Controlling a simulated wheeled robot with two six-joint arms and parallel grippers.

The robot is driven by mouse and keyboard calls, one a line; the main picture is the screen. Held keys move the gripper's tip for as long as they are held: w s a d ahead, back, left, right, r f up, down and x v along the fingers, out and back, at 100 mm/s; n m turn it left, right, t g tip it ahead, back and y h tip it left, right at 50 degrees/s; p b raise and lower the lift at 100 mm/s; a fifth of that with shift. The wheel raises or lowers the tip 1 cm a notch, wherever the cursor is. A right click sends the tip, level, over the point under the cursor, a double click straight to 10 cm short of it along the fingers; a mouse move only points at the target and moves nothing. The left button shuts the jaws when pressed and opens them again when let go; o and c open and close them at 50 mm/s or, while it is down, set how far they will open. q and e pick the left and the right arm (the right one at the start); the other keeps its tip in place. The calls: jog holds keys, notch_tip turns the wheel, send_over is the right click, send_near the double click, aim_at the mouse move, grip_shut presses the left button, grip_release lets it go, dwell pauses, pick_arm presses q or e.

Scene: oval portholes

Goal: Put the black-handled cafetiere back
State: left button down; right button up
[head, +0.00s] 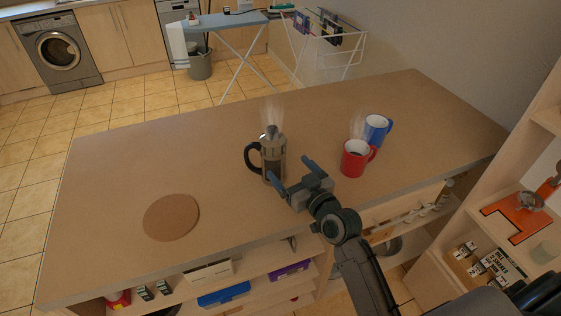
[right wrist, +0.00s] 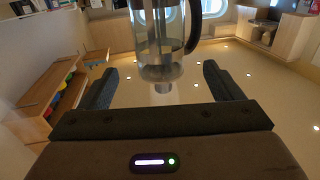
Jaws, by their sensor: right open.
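The cafetiere (head: 272,160), a clear and grey pot with a black handle on its left, stands upright on the counter with steam above it. My right gripper (head: 291,171) is open, just in front and to the right of the pot, its fingers pointing towards it. In the right wrist view the cafetiere (right wrist: 160,45) shows ahead, centred between the two spread fingers (right wrist: 160,85), its handle on the right. No grip on it shows, and I cannot tell whether the fingertips reach past its side. My left gripper is not in view.
A round brown mat (head: 171,217) lies bare on the counter (head: 120,180) to the left. A steaming red mug (head: 355,158) and a blue mug (head: 376,130) stand to the right. Shelves with boxes (head: 223,294) are below the front edge. The counter's back is clear.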

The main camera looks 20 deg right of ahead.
jog(key=shift+v, duration=1.5)
